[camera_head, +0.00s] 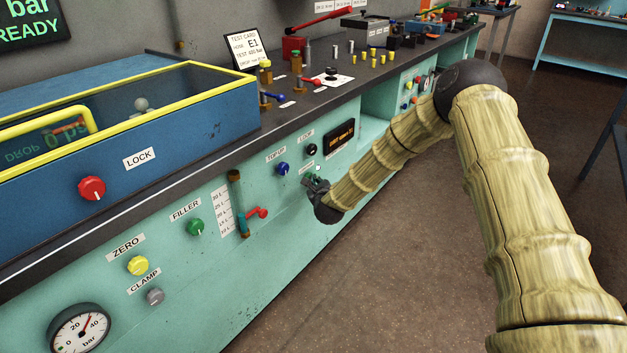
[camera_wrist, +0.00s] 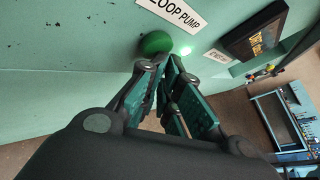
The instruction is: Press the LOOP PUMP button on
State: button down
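The LOOP PUMP label (camera_wrist: 183,12) is on the teal panel at the top of the wrist view. A round green button (camera_wrist: 155,43) sits just below it. My gripper (camera_wrist: 163,63) points at the panel, its fingertips close together just below the button. The fingers look shut with nothing between them. I cannot tell whether they touch the button. In the head view my gripper (camera_head: 314,183) is low at the panel front, right of the blue TOP UP button (camera_head: 282,168), and largely covers the area around the LOOP PUMP button.
A black knob (camera_head: 311,150) and an orange-lettered display (camera_head: 340,138) are above my gripper. A bright light (camera_wrist: 185,50) glows right of the green button. A red-handled valve (camera_head: 257,213) sticks out to the left. The floor (camera_head: 330,290) before the panel is clear.

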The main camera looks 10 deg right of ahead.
jog(key=s+d, duration=0.1)
jog(key=s, duration=0.1)
jog(key=s+d, duration=0.2)
jog(key=shift+s+d+r, duration=0.1)
jog(key=shift+s+d, duration=0.1)
jog(key=shift+s, duration=0.15)
jog(key=shift+d, duration=0.1)
dwell(0.4)
